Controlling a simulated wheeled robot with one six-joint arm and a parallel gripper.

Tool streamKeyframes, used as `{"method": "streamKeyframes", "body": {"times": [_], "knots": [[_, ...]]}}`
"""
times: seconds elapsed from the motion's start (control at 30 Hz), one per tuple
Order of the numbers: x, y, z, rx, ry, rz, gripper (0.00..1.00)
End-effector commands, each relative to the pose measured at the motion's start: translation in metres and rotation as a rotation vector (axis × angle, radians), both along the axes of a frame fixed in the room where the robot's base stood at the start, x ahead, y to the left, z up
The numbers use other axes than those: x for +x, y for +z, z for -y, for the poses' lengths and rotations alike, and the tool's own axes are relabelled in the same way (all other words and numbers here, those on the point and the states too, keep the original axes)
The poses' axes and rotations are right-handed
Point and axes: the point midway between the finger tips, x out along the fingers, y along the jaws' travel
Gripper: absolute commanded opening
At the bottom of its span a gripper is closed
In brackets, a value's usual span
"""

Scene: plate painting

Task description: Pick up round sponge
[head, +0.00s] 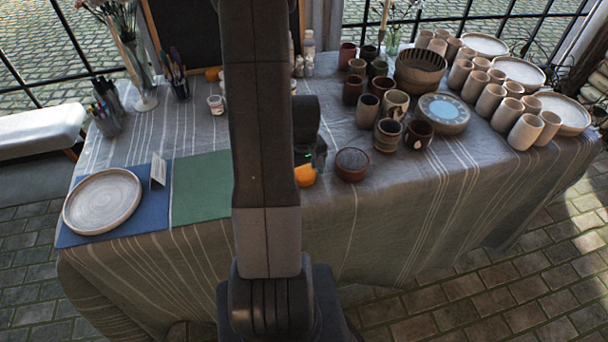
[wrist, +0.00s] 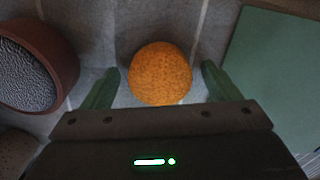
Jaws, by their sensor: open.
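The round sponge (wrist: 160,73) is an orange ball on the grey cloth. In the wrist view it sits between the two finger tips of my gripper (wrist: 160,85), with a gap on both sides. My gripper is open and holds nothing. In the head view the sponge (head: 305,175) shows at the table's front edge, partly hidden by my arm. My gripper (head: 312,155) is just above and behind it there, mostly hidden by my arm.
A reddish-brown bowl with a dark grey top (wrist: 30,65) stands close beside one finger. A green mat (head: 201,187) lies on the other side. A blue mat (head: 135,218) bears a round plate (head: 102,201). Several cups (head: 388,135) crowd the table's right half.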

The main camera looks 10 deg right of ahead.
Motion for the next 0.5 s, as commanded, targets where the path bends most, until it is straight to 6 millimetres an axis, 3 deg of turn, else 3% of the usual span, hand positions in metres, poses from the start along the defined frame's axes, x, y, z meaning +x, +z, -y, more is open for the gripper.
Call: {"method": "streamKeyframes", "body": {"times": [0.07, 0.3, 0.5], "knots": [[0.0000, 0.0001, 0.0000, 0.000, 0.000, 0.000, 0.83], [0.0000, 0.0003, 0.0000, 0.000, 0.000, 0.000, 0.35], [0.0001, 0.0004, 0.0000, 0.000, 0.000, 0.000, 0.35]]}}
